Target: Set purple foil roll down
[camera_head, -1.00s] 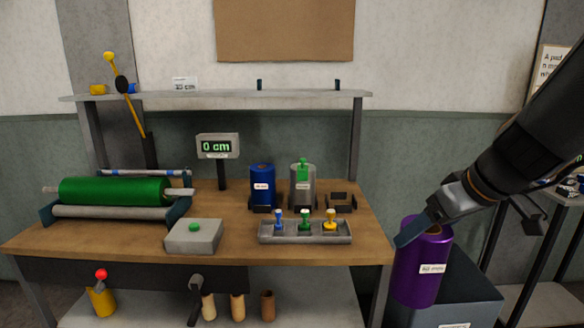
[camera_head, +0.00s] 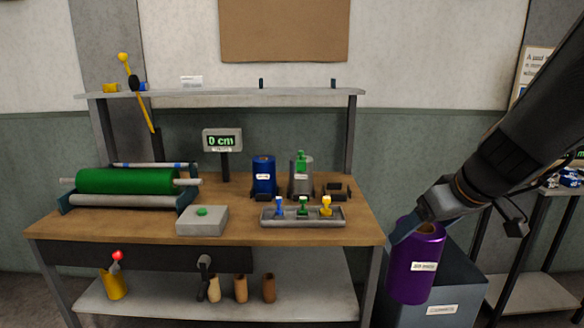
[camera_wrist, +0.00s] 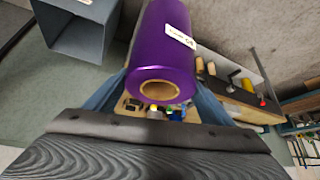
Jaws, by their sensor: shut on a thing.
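The purple foil roll (camera_head: 416,268) stands upright at the right of the workbench in the head view, with a white label on its side. My gripper (camera_head: 412,232) is shut on its upper part from above right. In the wrist view the purple roll (camera_wrist: 160,55) lies between the two blue fingers (camera_wrist: 158,92), its open cardboard core facing the camera. The roll shows in front of a grey bin (camera_head: 455,290) with a white label. I cannot tell whether the roll touches the bin.
The workbench (camera_head: 120,220) holds a green roll (camera_head: 125,181), a grey button box (camera_head: 202,220), a tray (camera_head: 303,222) with small coloured dies, a blue roll (camera_head: 263,175) and a grey roll (camera_head: 301,180). A black-framed rack (camera_head: 535,195) stands at the far right.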

